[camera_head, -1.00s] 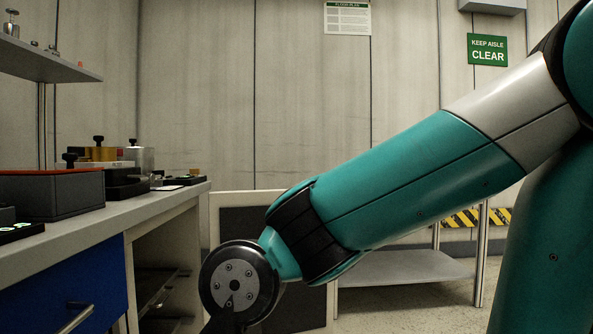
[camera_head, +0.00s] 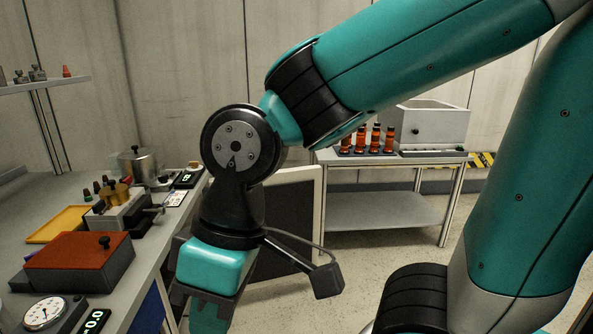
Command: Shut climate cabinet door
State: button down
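The climate cabinet door (camera_head: 286,215) stands open below the bench in the middle of the head view. It has a pale frame and a dark inner panel. My wrist and gripper body hide its left part. My gripper (camera_head: 205,318) hangs down in front of the bench's right edge, left of the door and nearer to me. Its fingers run toward the bottom edge of the picture, so I cannot tell whether they are open or shut. The cabinet's inside is hidden behind my gripper and the bench top.
The bench (camera_head: 150,240) at left carries a red-topped box (camera_head: 80,258), a dial gauge (camera_head: 43,312), a yellow tray (camera_head: 58,224) and a metal pot (camera_head: 138,166). A side table (camera_head: 390,208) with orange-and-black items (camera_head: 375,140) and a grey box (camera_head: 428,125) stands behind the door.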

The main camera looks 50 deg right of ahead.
aim_at(292, 195)
jog(key=u, duration=0.85)
jog(key=k, duration=0.15)
jog(key=z, duration=2.3)
jog(key=i, duration=0.65)
jog(key=z, duration=0.65)
jog(key=i, duration=1.8)
jog(key=u, duration=1.2)
jog(key=i, duration=0.55)
jog(key=u, duration=0.6)
